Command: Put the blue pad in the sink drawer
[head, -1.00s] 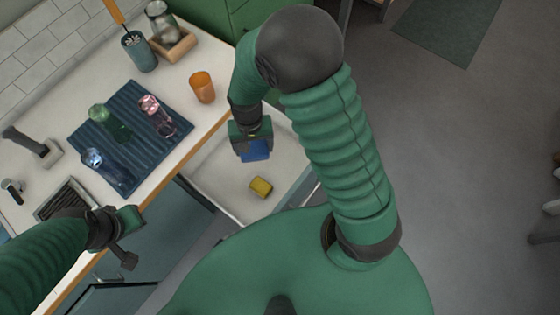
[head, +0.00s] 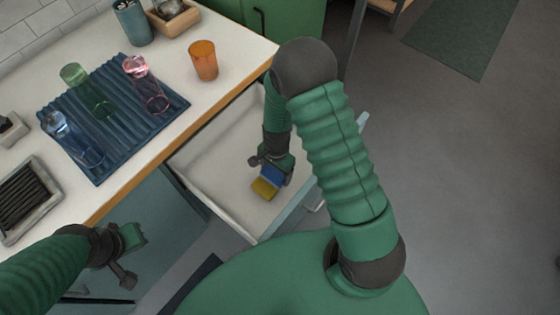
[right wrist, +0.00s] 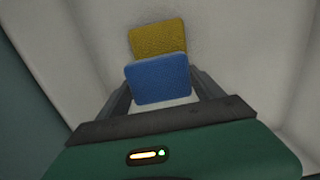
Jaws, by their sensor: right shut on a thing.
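The open drawer (head: 215,169) is a white tray below the counter edge. My right gripper (head: 273,175) is down inside it, shut on the blue pad (head: 271,176). In the right wrist view the blue pad (right wrist: 160,78) sits between the two fingers. A yellow pad (head: 264,189) lies on the drawer floor, and the blue pad partly overlaps it in view; I cannot tell if they touch. The yellow pad also shows in the right wrist view (right wrist: 157,38). My left gripper (head: 128,255) is in front of the counter, away from the pads; its fingers are unclear.
On the counter, a blue ribbed mat (head: 113,113) holds a green glass (head: 88,92), a pink glass (head: 146,84) and a clear blue glass (head: 72,138). An orange cup (head: 203,60) stands near the counter edge. The drawer's left part is bare.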

